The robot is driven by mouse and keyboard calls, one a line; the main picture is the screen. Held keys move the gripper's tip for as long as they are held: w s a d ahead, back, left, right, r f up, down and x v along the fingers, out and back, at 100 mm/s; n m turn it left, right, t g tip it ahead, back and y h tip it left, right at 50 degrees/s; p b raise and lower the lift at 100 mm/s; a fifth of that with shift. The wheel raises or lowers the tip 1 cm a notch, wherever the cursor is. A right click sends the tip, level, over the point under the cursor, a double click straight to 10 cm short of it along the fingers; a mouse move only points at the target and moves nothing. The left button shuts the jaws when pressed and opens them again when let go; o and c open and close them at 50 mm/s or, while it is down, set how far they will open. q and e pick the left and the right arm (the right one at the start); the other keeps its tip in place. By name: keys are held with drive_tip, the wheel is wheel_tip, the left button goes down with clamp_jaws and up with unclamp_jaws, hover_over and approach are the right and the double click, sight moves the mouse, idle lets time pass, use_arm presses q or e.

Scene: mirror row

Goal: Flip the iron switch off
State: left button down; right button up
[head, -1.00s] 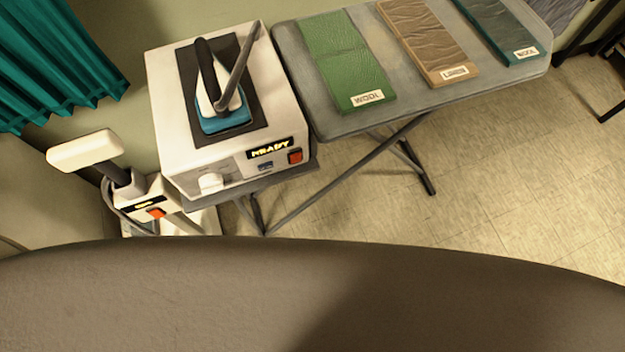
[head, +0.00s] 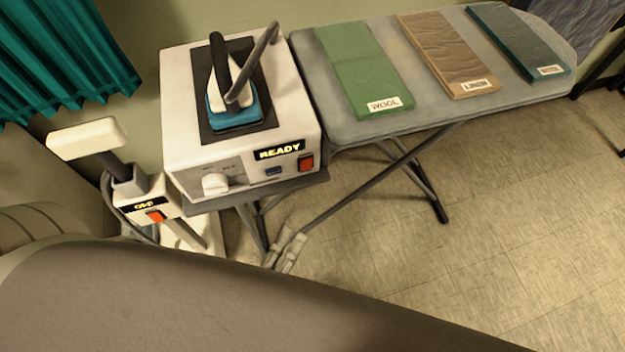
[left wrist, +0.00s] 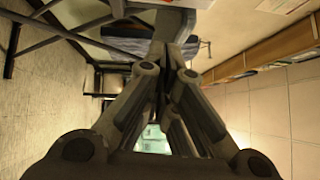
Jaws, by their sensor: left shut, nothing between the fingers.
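The iron station (head: 240,110) is a white box with a lit READY sign (head: 279,150) on its front. The iron switch (head: 307,161) is a small red-orange rocker at the front's right end, right of the sign. I cannot tell its tilt. A blue and white iron (head: 233,98) rests on the dark pad on top. My left gripper (head: 290,244) is below the station front, apart from the switch, with its fingers together and empty. In the left wrist view its fingertips (left wrist: 172,50) also meet. My right gripper is not in view.
A white steamer-like device (head: 145,200) with its own red switch stands left of the station. The ironing board (head: 435,100) at right holds green, brown and teal cloth panels. Crossed board legs (head: 400,165) stand near my gripper. A teal curtain (head: 60,50) hangs at left.

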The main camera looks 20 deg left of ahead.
sight(306, 165)
use_arm(q)
drive_tip(key=a+b+x, duration=0.1)
drive_tip(key=x, duration=0.3)
drive_tip(key=a+b+x, duration=0.1)
drive_tip(key=x, duration=0.3)
drive_tip(key=b+x, duration=0.1)
drive_tip(key=x, duration=0.3)
drive_tip(key=shift+w+a+r, duration=0.1)
drive_tip(key=shift+w+a, duration=0.25)
drive_tip(key=shift+w, duration=0.35)
drive_tip(key=shift+w+a+r+n+g+p, duration=0.1)
drive_tip(key=shift+w+r+n+g+p, duration=0.15)
drive_tip(key=shift+p, duration=0.85)
drive_tip(key=shift+f, duration=0.1)
